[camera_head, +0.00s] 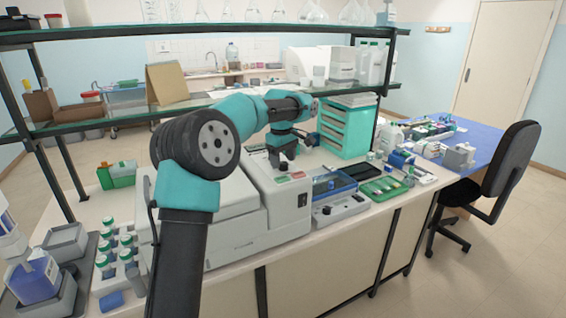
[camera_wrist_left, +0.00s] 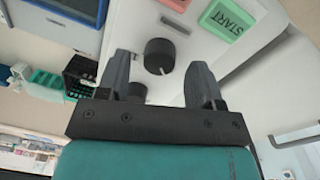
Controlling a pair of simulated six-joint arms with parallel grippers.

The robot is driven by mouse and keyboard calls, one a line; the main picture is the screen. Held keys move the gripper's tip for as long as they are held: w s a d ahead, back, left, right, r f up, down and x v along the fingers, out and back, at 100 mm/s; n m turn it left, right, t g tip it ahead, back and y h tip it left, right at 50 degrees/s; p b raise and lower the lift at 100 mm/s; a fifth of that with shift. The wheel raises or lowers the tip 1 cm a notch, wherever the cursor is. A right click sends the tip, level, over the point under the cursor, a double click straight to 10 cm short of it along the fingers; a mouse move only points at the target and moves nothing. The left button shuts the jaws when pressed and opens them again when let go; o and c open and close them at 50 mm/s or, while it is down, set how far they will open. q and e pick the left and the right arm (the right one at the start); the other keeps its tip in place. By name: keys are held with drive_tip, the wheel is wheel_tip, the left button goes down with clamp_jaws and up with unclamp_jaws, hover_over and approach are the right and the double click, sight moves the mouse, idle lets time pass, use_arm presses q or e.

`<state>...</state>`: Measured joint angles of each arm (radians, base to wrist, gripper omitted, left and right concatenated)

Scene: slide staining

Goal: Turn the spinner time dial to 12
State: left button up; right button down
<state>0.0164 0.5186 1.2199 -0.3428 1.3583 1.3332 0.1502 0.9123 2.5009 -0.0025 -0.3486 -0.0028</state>
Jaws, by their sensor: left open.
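The spinner (camera_head: 277,205) is a white machine at the middle of the bench in the head view. A second dark knob (camera_wrist_left: 133,90) shows partly behind the gripper. No numbers or label can be read, so I cannot tell which dial is for time. My left gripper (camera_wrist_left: 160,62) is open and empty, its fingers to either side of the first dial in the picture. Contact cannot be made out. In the head view the left gripper (camera_head: 283,162) hangs over the panel.
A green START button (camera_wrist_left: 227,17) and a red button (camera_wrist_left: 175,4) lie close to the dial. A teal drawer unit (camera_head: 346,130) stands behind the spinner. A blue-rimmed tray (camera_head: 332,186) and a green tray (camera_head: 384,188) lie to the right. A glass shelf (camera_head: 200,103) runs behind my arm.

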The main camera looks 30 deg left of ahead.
use_arm(q)
drive_tip(key=shift+f, duration=0.7)
drive_tip(key=shift+c, duration=0.4)
drive_tip(key=c, duration=0.8)
drive_tip(key=shift+c, duration=0.2)
